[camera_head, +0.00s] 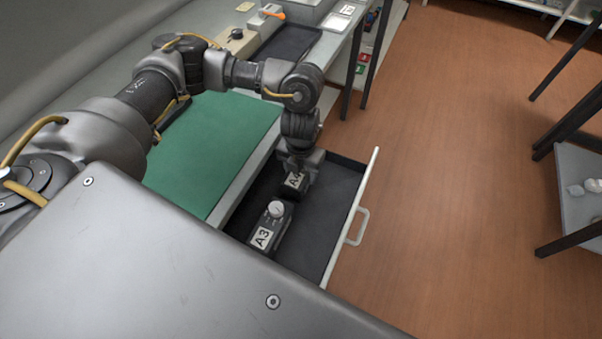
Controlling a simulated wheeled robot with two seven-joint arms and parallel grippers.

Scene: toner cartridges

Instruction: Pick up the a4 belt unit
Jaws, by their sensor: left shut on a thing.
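The A4 belt unit (294,180) is a dark block with a white A4 label, inside the open drawer (338,178). My left gripper (298,168) reaches down into the drawer from above and is shut on the A4 unit. The gripper hides the upper part of the unit, and I cannot tell whether it touches the drawer floor. A similar A3 unit (272,229), with a white round knob and an A3 label, stands nearer in the same drawer, apart from the gripper. My right gripper is not in view.
The drawer's white front and handle (357,227) stick out over the wooden floor (450,150). A green mat (215,150) lies on the bench beside the drawer. A dark tray (288,44) and small items are at the bench's far end. Shelving stands at right.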

